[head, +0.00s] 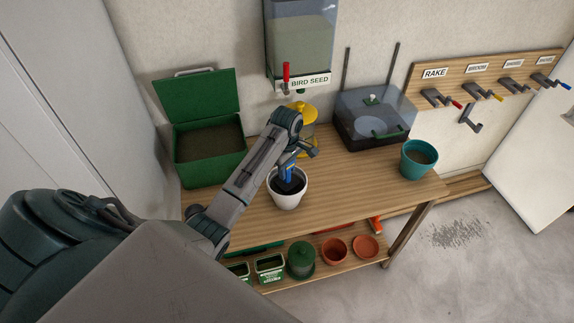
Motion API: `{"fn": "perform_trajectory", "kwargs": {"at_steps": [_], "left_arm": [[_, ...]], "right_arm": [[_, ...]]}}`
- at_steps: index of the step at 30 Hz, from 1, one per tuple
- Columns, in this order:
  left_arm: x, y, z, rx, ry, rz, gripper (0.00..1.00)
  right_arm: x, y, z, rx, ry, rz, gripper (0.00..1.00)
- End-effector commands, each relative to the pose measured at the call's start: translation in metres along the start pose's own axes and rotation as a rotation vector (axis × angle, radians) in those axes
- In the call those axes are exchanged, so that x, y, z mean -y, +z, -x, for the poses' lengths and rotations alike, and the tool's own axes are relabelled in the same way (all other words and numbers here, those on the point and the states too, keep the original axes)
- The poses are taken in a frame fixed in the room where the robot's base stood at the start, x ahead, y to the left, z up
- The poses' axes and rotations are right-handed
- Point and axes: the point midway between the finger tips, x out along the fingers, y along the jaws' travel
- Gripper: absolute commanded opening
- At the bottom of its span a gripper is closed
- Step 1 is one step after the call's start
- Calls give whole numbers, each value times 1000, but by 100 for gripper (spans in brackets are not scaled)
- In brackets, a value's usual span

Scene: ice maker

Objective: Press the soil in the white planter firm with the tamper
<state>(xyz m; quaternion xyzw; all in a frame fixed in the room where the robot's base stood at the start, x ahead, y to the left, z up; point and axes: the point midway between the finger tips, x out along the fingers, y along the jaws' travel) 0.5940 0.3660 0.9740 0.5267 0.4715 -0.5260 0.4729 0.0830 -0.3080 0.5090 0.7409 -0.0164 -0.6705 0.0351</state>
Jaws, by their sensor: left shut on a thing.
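The white planter (287,199) stands on the wooden bench, near its front edge, with dark soil inside. My left gripper (290,168) is above the planter, shut on a blue tool, which I take to be the tamper (288,175). The tamper's lower part reaches down into the planter's mouth over the soil. Whether it touches the soil I cannot tell. My left wrist and forearm hide part of the tool and the planter's back rim. My right gripper is not in view.
A green soil bin (210,160) with its lid open stands at the bench's left. Behind are a yellow-lidded container (303,112), a bird seed dispenser (300,40) and a clear-lidded box (375,115). A teal pot (417,160) stands at the right. The bench (350,190) is clear right of the planter.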

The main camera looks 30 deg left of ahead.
Motion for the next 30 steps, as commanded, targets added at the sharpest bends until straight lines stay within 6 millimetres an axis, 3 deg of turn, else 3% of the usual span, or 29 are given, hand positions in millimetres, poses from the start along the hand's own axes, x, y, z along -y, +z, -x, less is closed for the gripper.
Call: {"fn": "perform_trajectory", "kwargs": {"at_steps": [10, 30], "left_arm": [[0, 0, -16, 0, 1, 0, 7], [0, 0, -12, 0, 1, -1, 7]], "right_arm": [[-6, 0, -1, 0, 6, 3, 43], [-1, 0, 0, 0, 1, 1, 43]]}}
